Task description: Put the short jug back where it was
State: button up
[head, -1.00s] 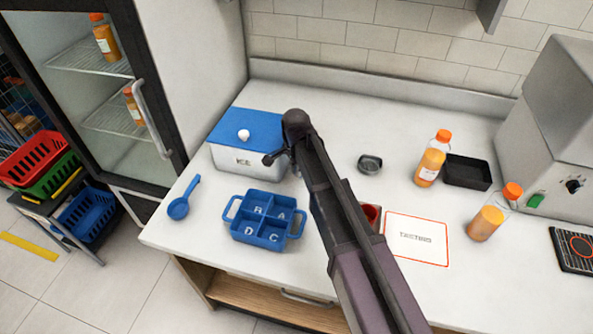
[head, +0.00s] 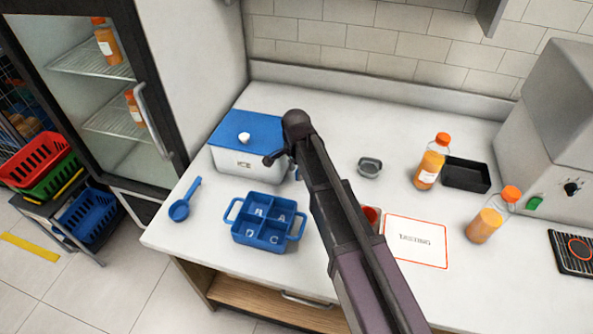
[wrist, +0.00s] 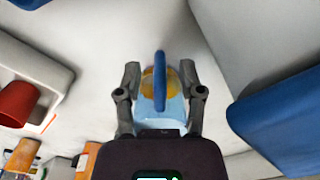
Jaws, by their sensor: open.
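A jug (wrist: 172,113) with a blue handle (wrist: 160,82), a clear light-blue body and something orange inside shows in the wrist view. My gripper (wrist: 160,72) is open, with one finger on each side of the handle. A gap shows between each finger and the handle. In the head view my arm covers the gripper and most or all of the jug. I cannot tell there what the jug rests on.
The ice box (head: 245,160) with a blue lid stands left of my arm; its blue part (wrist: 285,120) is right in the wrist view. A blue divided tray (head: 268,240), blue scoop (head: 180,210), grey dish (head: 369,167), tasting mat (head: 416,258) and juice bottles (head: 432,160) are on the counter.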

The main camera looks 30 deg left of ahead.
notch_tip(320, 180, up, 11)
jog(key=p, duration=1)
jog(key=shift+p, duration=0.3)
dwell(0.7)
jog(key=w+d+n, duration=0.1)
jog(key=w+d, duration=0.3)
jog(key=d, duration=1.1)
jog(key=w+d+n, duration=0.1)
jog(key=w+d, duration=0.3)
jog(key=d, duration=1)
jog(key=s+d+n, duration=0.1)
jog(key=s+d, duration=0.2)
jog(key=d, duration=0.9)
jog(key=s+d+n, duration=0.1)
jog(key=s+d, duration=0.2)
jog(key=d, duration=1)
jog(key=shift+d, duration=0.2)
